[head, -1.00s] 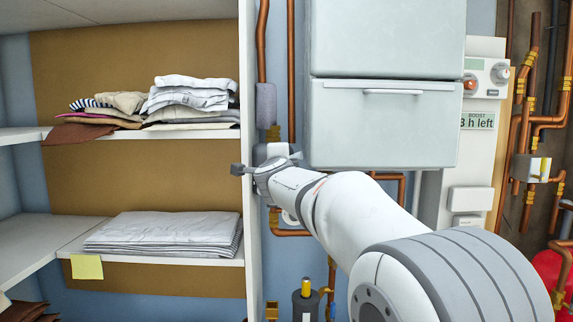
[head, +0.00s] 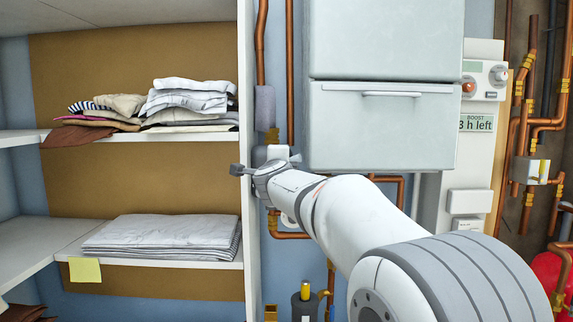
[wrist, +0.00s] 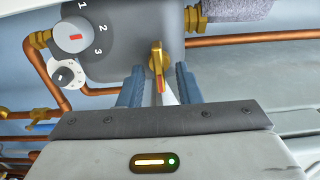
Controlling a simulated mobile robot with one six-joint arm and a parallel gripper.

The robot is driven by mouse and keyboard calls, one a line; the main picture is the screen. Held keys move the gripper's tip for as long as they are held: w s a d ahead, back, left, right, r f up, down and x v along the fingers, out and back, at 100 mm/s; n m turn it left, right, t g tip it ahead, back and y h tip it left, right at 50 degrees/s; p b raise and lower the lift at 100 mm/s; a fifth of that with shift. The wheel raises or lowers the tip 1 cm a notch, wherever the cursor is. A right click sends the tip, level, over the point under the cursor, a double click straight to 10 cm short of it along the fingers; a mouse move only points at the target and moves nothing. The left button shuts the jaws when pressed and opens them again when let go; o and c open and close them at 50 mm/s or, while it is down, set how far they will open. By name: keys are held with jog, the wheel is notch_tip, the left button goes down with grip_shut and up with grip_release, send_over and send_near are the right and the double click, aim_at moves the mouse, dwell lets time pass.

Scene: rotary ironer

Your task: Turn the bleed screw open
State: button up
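The bleed screw appears to be the brass, flat-handled piece (wrist: 157,57) with a red mark, at the top centre of the wrist view. It sticks out of a grey valve body (wrist: 118,62). My gripper (wrist: 160,82) is open, with its two blue-grey fingers apart. The brass piece shows between the fingertips, with a gap on each side; I cannot tell how deep it sits between them. In the head view my gripper (head: 266,165) is at a small pale unit (head: 271,151) beside the shelf's edge. The screw is hidden there.
A numbered dial (wrist: 74,36) and a smaller white dial (wrist: 66,75) are left of the fingers. Copper pipes (wrist: 240,38) run close by. The shelf's upright panel (head: 248,110) stands just left of my gripper, and a grey cabinet (head: 383,125) hangs to its right.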

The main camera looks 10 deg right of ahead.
jog(key=s+a, duration=0.1)
jog(key=s, duration=0.6)
jog(key=shift+s+a+b, duration=0.25)
jog(key=shift+s+b, duration=0.05)
jog(key=shift+b, duration=0.15)
